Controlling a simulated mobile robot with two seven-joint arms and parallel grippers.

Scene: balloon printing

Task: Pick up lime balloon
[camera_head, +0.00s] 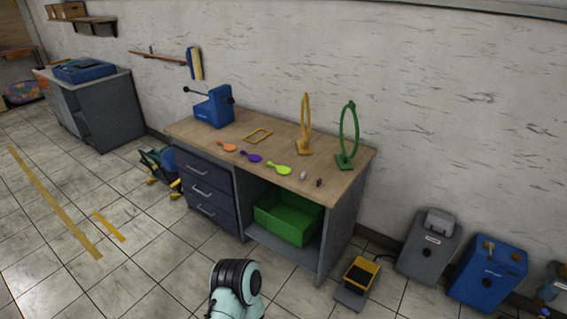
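The lime balloon (280,168) lies flat and uninflated on the wooden desk top, near its front edge. A purple balloon (251,156) and an orange balloon (227,147) lie to its left in a row. Part of one of my arms (236,280) shows at the bottom of the head view, in front of the desk and well apart from the balloons. Neither of my grippers shows in this view.
A green crate (288,217) sits below. A pedal (358,276) is on the floor at right.

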